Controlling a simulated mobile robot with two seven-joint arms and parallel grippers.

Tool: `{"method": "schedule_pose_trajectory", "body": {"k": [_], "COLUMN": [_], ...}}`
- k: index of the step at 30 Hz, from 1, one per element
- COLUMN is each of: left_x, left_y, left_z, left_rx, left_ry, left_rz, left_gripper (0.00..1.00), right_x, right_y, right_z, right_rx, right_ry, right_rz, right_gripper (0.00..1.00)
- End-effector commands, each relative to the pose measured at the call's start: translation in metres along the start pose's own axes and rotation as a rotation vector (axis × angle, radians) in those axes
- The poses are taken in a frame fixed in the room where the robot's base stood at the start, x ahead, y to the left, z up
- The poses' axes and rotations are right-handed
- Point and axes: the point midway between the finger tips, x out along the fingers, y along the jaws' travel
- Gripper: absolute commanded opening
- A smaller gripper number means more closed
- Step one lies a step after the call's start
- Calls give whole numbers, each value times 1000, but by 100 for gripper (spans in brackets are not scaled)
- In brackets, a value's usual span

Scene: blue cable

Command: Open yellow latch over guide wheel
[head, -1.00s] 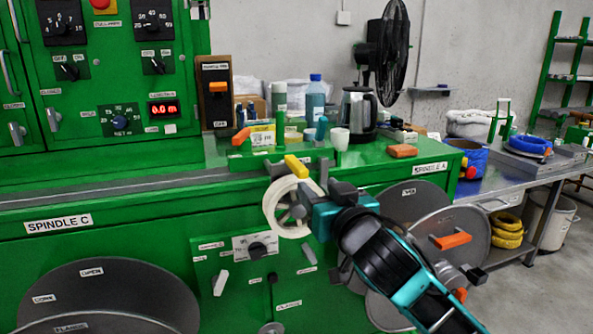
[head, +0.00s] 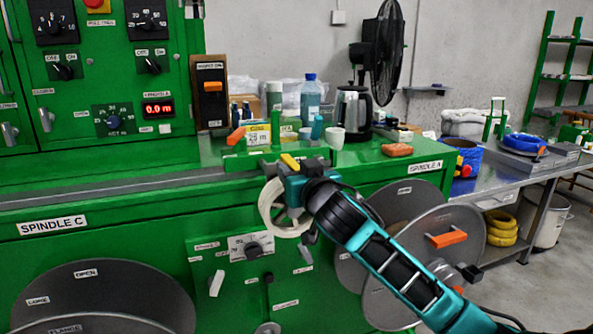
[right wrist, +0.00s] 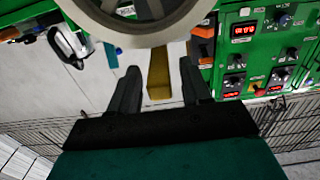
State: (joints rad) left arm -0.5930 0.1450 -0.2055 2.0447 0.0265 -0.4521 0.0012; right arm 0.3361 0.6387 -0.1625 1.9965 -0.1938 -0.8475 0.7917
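The yellow latch (head: 289,161) sits at the machine's front edge, just above the pale guide wheel (head: 268,213). My right gripper (head: 286,182) is in front of the latch and wheel and hides part of both. In the right wrist view, the latch (right wrist: 158,76) lies between the two spread fingers of my right gripper (right wrist: 159,72), with a gap visible on each side. The wheel (right wrist: 142,38) spans the top of that view, beyond the fingertips. My left gripper is not in view.
Large grey discs (head: 405,205) stand on the machine front right of the wheel, partly behind my arm. An orange handle (head: 447,239) sits on one. Bottles (head: 311,98), a kettle (head: 353,112) and an orange block (head: 397,150) stand on the machine top.

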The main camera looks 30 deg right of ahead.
Motion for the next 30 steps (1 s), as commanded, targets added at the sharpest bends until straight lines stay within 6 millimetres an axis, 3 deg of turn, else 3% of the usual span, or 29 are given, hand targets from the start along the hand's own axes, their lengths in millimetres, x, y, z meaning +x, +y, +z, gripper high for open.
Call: {"method": "schedule_pose_trajectory", "body": {"k": [14,25,30], "left_x": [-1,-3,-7], "left_y": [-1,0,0], "left_z": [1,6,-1], "left_rx": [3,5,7], "left_ry": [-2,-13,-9], "left_rz": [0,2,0], "left_gripper": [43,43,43], "right_x": [0,0,2], "right_y": [0,0,0], "right_z": [0,0,-4], "right_rx": [0,0,0], "right_ry": [0,-1,-16], "right_rz": [0,0,1], "right_gripper": [1,0,0]}}
